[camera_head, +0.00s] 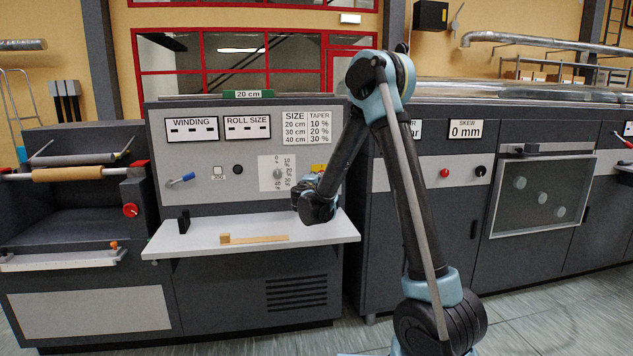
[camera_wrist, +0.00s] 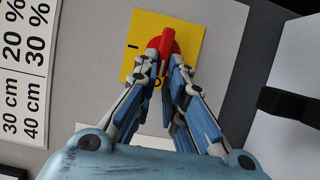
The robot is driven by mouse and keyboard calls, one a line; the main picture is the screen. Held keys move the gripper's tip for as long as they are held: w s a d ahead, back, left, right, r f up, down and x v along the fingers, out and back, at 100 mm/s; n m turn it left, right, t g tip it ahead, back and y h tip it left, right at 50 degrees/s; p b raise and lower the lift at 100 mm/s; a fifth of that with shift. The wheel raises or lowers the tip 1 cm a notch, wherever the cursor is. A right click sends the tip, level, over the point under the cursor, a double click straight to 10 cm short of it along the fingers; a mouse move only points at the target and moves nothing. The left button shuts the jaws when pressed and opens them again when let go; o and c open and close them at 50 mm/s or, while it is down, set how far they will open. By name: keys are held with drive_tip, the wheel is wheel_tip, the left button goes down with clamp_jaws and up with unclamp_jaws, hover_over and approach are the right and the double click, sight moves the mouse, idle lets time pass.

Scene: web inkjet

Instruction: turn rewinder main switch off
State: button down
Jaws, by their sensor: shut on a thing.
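The main switch has a red handle (camera_wrist: 167,42) on a yellow plate (camera_wrist: 191,28) in the wrist view. My gripper (camera_wrist: 166,62) is shut on the handle, with one finger on each side. The handle's visible part runs roughly up and down in this view. A black dash is to its left on the plate. A small dark ring mark shows near the plate's lower edge, partly hidden by the fingers. In the head view, a bit of the yellow plate (camera_head: 318,168) shows at the control panel's right end. My arm's end hides the handle there.
The control panel (camera_head: 225,158) carries a blue-handled switch (camera_head: 181,180), a black button (camera_head: 238,170) and a round dial (camera_head: 278,174). A white shelf (camera_head: 200,238) juts out below, bearing a wooden piece (camera_head: 255,239) and a black upright piece (camera_head: 184,221).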

drive_tip(key=shift+s+a, duration=0.1)
drive_tip(key=c, duration=1.7)
unclamp_jaws()
drive_tip(key=shift+f, duration=0.1)
drive_tip(key=shift+o, duration=0.2)
drive_tip(key=s+a, duration=0.1)
drive_tip(key=s, duration=1)
drive_tip(key=shift+s+a, duration=0.15)
drive_tip(key=shift+s, duration=0.2)
